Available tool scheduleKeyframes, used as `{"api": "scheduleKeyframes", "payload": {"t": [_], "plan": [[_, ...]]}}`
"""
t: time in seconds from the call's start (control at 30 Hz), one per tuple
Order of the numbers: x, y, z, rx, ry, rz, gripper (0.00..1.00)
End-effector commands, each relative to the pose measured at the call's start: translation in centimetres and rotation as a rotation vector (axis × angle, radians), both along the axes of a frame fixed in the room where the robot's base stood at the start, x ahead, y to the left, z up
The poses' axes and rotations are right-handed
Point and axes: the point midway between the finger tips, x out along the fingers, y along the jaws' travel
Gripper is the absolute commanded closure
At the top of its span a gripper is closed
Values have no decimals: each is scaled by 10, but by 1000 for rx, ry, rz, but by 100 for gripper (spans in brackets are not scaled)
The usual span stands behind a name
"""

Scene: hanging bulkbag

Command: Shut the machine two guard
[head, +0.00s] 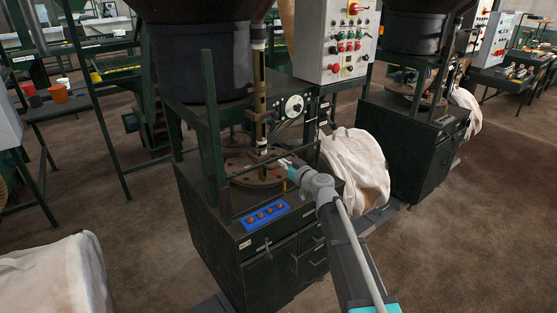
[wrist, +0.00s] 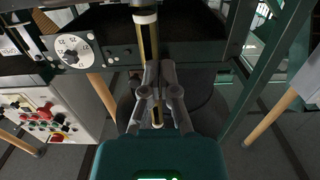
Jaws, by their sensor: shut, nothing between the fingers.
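The nearest machine is a dark green cabinet (head: 265,262) with a round brown plate (head: 262,176) on top and a black hopper above. A dark, brass-striped vertical tube (head: 259,85) stands over the plate. It also shows in the wrist view (wrist: 147,40), just beyond my fingertips. My gripper (head: 284,163) is over the plate's right side, close to the tube's foot. In the wrist view my gripper's fingers (wrist: 159,68) are together with nothing between them. I cannot tell whether they touch the tube. I cannot make out which part is the guard or read a machine number.
A white dial (head: 294,105) is right of the tube. A grey button box (head: 334,42) hangs behind. A white bulk bag (head: 354,170) bulges beside the cabinet. A similar machine (head: 412,140) stands at right. Dark posts (head: 214,135) frame the plate.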

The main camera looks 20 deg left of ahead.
Motion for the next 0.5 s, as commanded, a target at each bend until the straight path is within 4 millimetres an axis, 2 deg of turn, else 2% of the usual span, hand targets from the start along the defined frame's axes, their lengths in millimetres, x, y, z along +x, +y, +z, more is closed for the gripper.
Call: {"api": "scheduleKeyframes", "payload": {"t": [0.03,0.2,0.5], "plan": [[-7,-11,1,0,0,-1,100],[-19,-34,2,0,1,-1,100],[-28,-54,3,0,0,0,100]]}}
